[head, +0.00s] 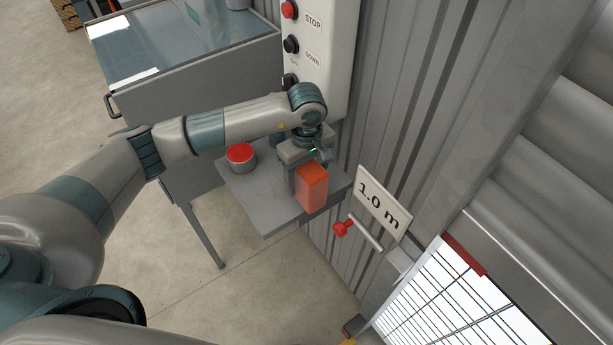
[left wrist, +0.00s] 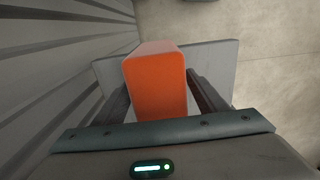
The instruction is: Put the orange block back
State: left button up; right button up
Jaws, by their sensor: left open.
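An orange block (head: 312,188) stands upright on a small grey shelf (head: 262,211) against the corrugated wall. My left gripper (head: 303,180) is down at the block from above. In the left wrist view the block (left wrist: 156,82) lies between the two fingers of my left gripper (left wrist: 160,92). The fingers are open, one on each side of the block; whether either touches it I cannot tell. The shelf also shows behind the block in the left wrist view (left wrist: 215,62). My right gripper is in neither view.
A red-topped round button or can (head: 241,157) stands on the shelf, left of the block. A control panel (head: 318,60) with STOP and DOWN buttons is behind. A "1.0 m" sign (head: 380,205) and a red-knobbed handle (head: 343,229) are at right. A grey cabinet (head: 200,80) stands behind left.

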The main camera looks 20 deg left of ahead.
aim_at(307, 164)
pick_arm(q)
jog(key=shift+r+b, duration=0.35)
jog(key=shift+r, duration=0.2)
notch_tip(307, 164, up, 10)
jog(key=b, duration=0.3)
jog(key=shift+f+b, duration=0.2)
jog(key=shift+b, duration=0.2)
jog(key=shift+r, duration=0.75)
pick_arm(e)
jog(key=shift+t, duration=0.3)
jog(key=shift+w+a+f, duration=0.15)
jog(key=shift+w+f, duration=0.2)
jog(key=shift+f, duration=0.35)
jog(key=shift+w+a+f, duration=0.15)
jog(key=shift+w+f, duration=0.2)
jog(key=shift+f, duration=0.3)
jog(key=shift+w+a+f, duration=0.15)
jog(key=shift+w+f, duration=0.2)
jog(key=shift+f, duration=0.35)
pick_arm(q)
jog(key=shift+s, duration=0.1)
